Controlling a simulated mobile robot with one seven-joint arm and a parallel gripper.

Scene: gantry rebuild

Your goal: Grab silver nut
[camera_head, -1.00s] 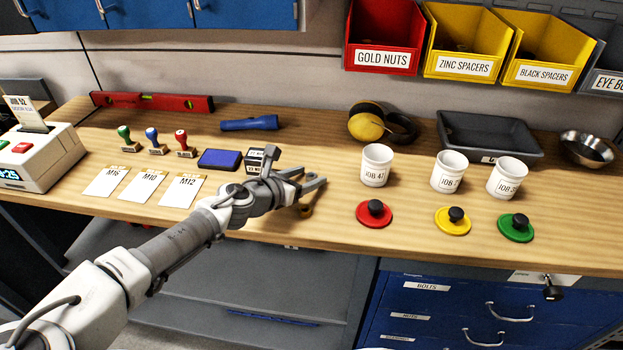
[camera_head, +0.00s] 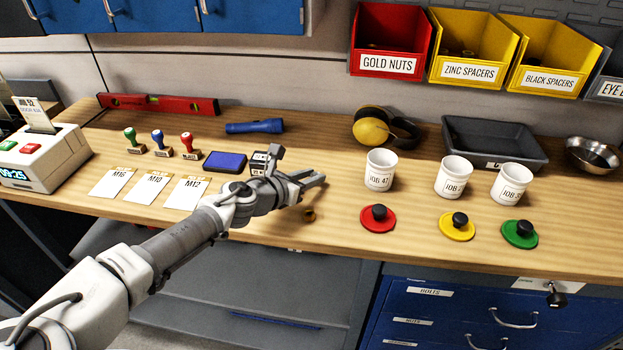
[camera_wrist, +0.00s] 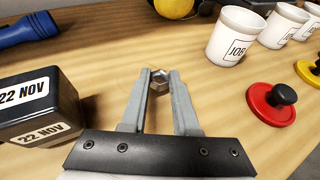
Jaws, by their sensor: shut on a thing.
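The silver nut (camera_wrist: 159,76) is a small hex nut between the tips of my gripper (camera_wrist: 160,82) in the wrist view. The fingers are shut on it, one on each side. The nut is at or close above the wood bench top; I cannot tell if it touches. In the head view my gripper (camera_head: 316,180) is low over the bench, and the silver nut cannot be made out there. A brass-coloured nut (camera_head: 309,214) lies on the bench nearer the front edge, just below the gripper in the picture.
A date stamp block (camera_wrist: 40,108) stands left of my gripper. White job cups (camera_head: 380,170) and red (camera_head: 378,224), yellow and green knobbed lids are to the right. Ear muffs (camera_head: 372,130) and a blue torch (camera_head: 255,127) lie behind. Bare wood is ahead of the fingers.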

